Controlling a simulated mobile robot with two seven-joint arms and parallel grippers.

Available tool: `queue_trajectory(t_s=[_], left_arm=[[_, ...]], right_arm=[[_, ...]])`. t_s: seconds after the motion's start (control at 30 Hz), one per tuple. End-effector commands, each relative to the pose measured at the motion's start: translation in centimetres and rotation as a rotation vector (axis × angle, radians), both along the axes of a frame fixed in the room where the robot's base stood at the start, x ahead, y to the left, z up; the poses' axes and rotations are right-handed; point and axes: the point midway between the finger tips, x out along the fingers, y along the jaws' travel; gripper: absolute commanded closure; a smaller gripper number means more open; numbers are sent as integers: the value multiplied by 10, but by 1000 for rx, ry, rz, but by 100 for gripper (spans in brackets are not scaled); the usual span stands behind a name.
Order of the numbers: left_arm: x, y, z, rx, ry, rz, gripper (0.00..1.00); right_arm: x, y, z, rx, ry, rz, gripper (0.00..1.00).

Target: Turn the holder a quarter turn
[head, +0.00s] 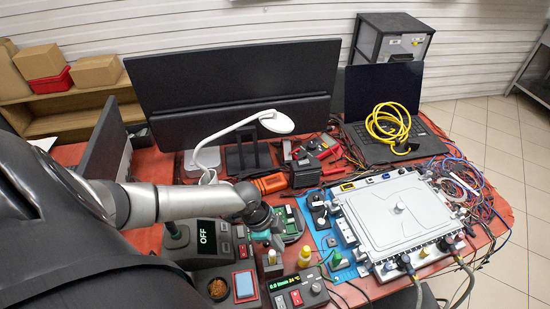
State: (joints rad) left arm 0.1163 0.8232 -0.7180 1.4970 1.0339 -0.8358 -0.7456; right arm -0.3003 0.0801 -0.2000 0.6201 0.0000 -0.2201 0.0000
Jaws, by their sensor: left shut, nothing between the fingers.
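A teal holder with a green circuit board (291,222) sits on the red table, left of the blue mat. It is the thing that best fits the task's holder. My left gripper (260,216) is at the holder's left side, low over the table, and hides part of it. The gripper is shut with nothing in it. Its fingertips are hard to make out, and I cannot tell whether they touch the holder. My right gripper is not in view.
A grey cold plate (392,215) with hoses stands on the blue mat (335,236) to the right. A black control box (295,289), yellow bottle (305,256) and sponge tray (245,284) crowd the front. A lamp (277,122) and monitor (230,85) stand behind.

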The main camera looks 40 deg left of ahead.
Motion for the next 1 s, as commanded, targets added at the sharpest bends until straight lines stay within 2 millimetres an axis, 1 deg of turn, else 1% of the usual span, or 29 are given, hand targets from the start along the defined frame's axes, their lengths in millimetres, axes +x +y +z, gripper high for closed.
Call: queue_trajectory(t_s=[0.03, 0.07, 0.1, 0.3, 0.4, 0.5, 0.7, 1.0], left_arm=[[-1, -7, 7, -4, 1, 1, 100], [-2, -10, 8, -4, 0, 2, 100], [-2, -2, 16, 4, -2, 4, 100], [-7, 12, 56, 3, 0, 2, 100], [-9, 18, 73, 3, 0, 2, 100], [-10, 23, 85, 2, 0, 3, 100], [-11, 26, 96, 0, 1, 3, 100], [-12, 26, 97, -1, 1, 3, 100]], right_arm=[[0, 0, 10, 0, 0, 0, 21], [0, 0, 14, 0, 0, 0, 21], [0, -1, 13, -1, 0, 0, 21], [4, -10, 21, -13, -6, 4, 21], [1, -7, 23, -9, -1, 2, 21], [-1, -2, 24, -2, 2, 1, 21], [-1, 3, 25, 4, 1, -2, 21], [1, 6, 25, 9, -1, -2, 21]])
